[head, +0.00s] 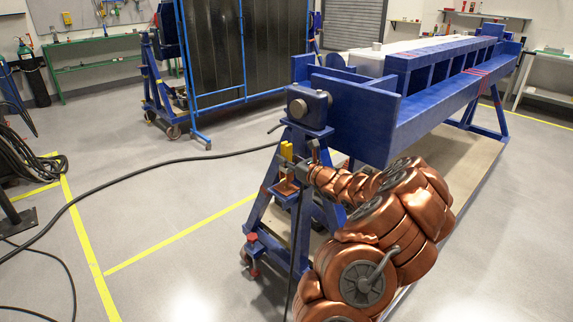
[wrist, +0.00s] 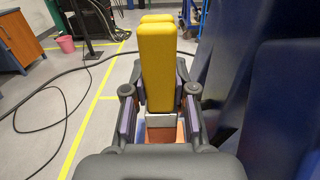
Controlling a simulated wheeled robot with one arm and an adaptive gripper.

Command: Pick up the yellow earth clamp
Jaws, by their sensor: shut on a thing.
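The yellow earth clamp (wrist: 157,62) stands upright between the fingers of my gripper (wrist: 160,98) in the wrist view. The fingers are shut on it from both sides. In the head view the clamp (head: 286,151) shows as a small yellow shape at the end of my arm, beside the blue jig stand. My gripper (head: 290,170) is small there and partly hidden by my arm and the stand. Below the clamp in the wrist view is an orange-brown surface with a pale block; I cannot tell whether the clamp touches it.
The blue rotary jig (head: 360,118) stands close to my gripper and arm. A black cable (head: 150,165) runs over the floor to the stand. A dark welding screen (head: 215,50) stands behind. Open floor lies left of the jig.

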